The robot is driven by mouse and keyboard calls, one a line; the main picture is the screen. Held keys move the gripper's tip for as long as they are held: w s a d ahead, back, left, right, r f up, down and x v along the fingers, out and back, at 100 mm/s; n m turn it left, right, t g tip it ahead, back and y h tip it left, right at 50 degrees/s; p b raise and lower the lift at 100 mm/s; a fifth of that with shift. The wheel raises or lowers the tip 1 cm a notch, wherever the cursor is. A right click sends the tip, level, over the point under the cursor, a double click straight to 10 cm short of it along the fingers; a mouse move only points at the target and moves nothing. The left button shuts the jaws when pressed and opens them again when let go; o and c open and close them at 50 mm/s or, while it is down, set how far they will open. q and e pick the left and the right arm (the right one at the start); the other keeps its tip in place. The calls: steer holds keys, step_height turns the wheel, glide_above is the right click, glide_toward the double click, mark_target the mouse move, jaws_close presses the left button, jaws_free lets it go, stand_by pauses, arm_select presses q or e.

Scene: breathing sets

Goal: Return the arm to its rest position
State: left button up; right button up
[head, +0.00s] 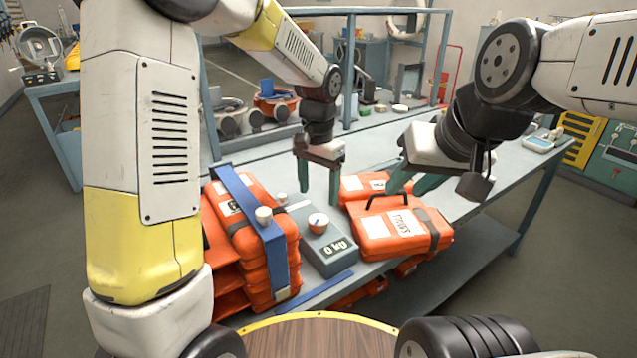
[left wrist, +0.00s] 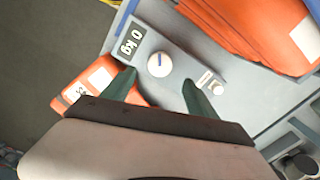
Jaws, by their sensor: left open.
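My left gripper (head: 319,185) is open and empty, fingers pointing down above the bench. It hangs over the area between the grey scale box and the orange case behind it.
The bench (head: 470,240) holds a stack of orange cases (head: 262,240) at left under a blue strap (head: 240,205). The grey scale box (head: 325,245) has a white round dial (head: 318,222). Another orange case (head: 362,186) lies behind. A blue bar (head: 325,292) runs along the front.

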arm_select(q)
steer(key=s+a+r+n+t, duration=0.1)
steer(key=s+a+r, duration=0.1)
steer(key=a+r, duration=0.1)
steer(key=s+a+r+n+t+h, duration=0.1)
steer(key=s+a+r, duration=0.1)
steer(key=s+r, duration=0.1)
steer(key=s+a+r+n, duration=0.1)
steer(key=s+a+r, duration=0.1)
steer(key=a+r, duration=0.1)
steer(key=shift+s+a+r+t, duration=0.35)
steer(key=shift+r+t, duration=0.05)
steer(key=shift+r, duration=0.2)
steer(key=s+a+r+n+t, duration=0.1)
steer(key=s+a, duration=0.1)
steer(key=s, duration=0.3)
steer(key=s+a+r+n+t+h, duration=0.1)
steer(key=s+a+r+n+t, duration=0.1)
steer(key=s, duration=0.3)
steer(key=shift+s+a+n, duration=0.3)
steer(key=shift+s+a, duration=0.05)
steer(key=shift+a, duration=0.3)
